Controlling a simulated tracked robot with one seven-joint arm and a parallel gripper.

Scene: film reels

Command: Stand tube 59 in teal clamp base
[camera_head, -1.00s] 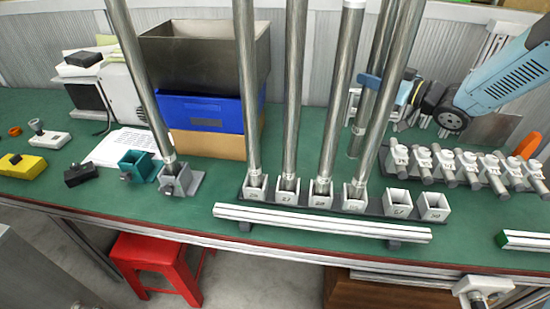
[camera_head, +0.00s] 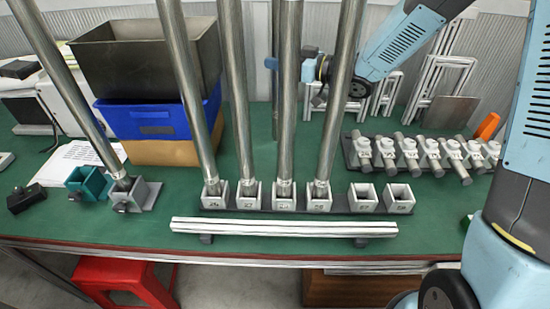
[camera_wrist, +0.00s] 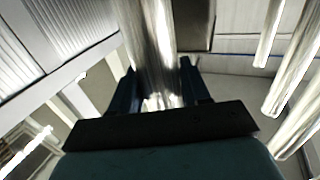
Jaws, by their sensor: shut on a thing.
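My gripper (camera_head: 275,64) is behind the rack tubes, shut on a long, roughly upright metal tube (camera_head: 276,95). Its lower end hangs at the back of the table, partly hidden by nearer tubes; I cannot read a number on it. The wrist view shows the same tube (camera_wrist: 155,45) between the dark fingers of my gripper (camera_wrist: 162,88). The teal clamp base (camera_head: 88,183) is empty at the left of the table, apart from my gripper. A grey clamp base (camera_head: 137,196) beside it holds a tilted tube (camera_head: 70,85).
A labelled rack (camera_head: 335,211) holds several standing tubes, with two empty sockets at its right. A white rail (camera_head: 285,227) lies in front. Stacked bins (camera_head: 150,120) stand behind the clamp bases. White clamps (camera_head: 410,155) lie at right. Tall tubes stand between my gripper and the front.

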